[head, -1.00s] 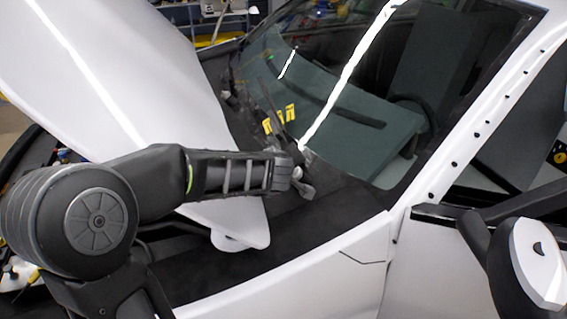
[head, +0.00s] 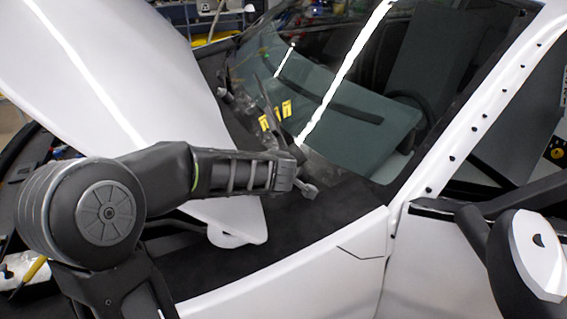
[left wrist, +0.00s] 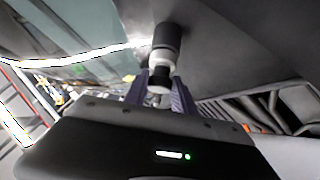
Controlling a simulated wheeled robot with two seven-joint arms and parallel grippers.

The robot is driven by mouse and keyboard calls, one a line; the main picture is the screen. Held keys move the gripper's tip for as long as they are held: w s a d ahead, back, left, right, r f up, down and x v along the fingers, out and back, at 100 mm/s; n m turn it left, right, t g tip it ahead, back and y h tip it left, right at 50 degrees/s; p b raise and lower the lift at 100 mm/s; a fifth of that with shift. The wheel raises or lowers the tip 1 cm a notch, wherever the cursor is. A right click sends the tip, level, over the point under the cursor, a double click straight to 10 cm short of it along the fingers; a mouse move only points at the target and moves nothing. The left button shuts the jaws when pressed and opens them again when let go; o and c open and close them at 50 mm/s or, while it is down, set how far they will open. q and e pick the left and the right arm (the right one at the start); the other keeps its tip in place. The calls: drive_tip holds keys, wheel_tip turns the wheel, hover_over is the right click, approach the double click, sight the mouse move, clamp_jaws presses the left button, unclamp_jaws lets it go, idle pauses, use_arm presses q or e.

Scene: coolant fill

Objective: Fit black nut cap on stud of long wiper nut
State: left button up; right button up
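My left gripper (head: 300,183) reaches in from the left in the head view, over the dark cowl at the base of the windshield. In the left wrist view its two purple-grey fingers (left wrist: 160,82) stand either side of a small black piece, which looks like the black nut cap (left wrist: 158,88). The fingers look closed on its sides. A light ring shows just above the black piece. A wider dark cylinder (left wrist: 166,38), which looks like the long wiper nut, rises in line with it. I cannot tell whether cap and stud touch. My right gripper is out of view.
The raised white hood (head: 90,70) slopes over the left side, close to my left arm. The windshield (head: 320,110) lies behind the gripper. A wiper (head: 272,105) and yellow labels (head: 284,108) are at its lower left. The white fender (head: 310,275) and side mirror (head: 535,255) are nearer.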

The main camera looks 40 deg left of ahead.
use_arm(q)
drive_tip(key=o, duration=0.5)
drive_tip(key=shift+o, duration=0.2)
drive_tip(key=p+v, duration=0.1)
drive_tip(key=v, duration=0.6)
drive_tip(key=shift+s+d+r+p, duration=0.15)
drive_tip(key=shift+s+r+p, duration=0.1)
drive_tip(key=shift+p, duration=0.15)
drive_tip(key=shift+f, duration=0.1)
idle(0.4)
